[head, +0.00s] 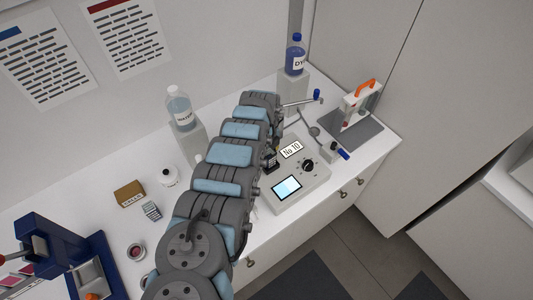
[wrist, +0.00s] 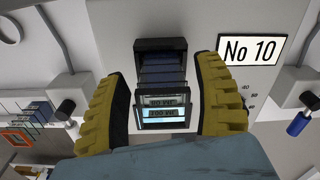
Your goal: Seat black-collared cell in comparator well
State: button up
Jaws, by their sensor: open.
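The comparator (head: 309,181) is a pale box with a lit screen, a black dial and a "No 10" label; its label side also shows in the wrist view (wrist: 236,82). A black-framed piece (wrist: 161,45) with bluish glassy bands and small lettered strips stands at the comparator. I cannot tell where the black-collared cell ends and the well begins, nor how deep the cell sits. My gripper (wrist: 162,80) is open, with one yellow finger on each side of this piece and visible gaps beside it.
A blue bottle (head: 295,58) and a clear bottle (head: 179,110) stand on raised blocks. A stand with an orange clip (head: 364,90) is at the right.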

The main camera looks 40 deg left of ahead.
jog(key=shift+a+r, duration=0.1)
jog(key=shift+r, duration=5.8)
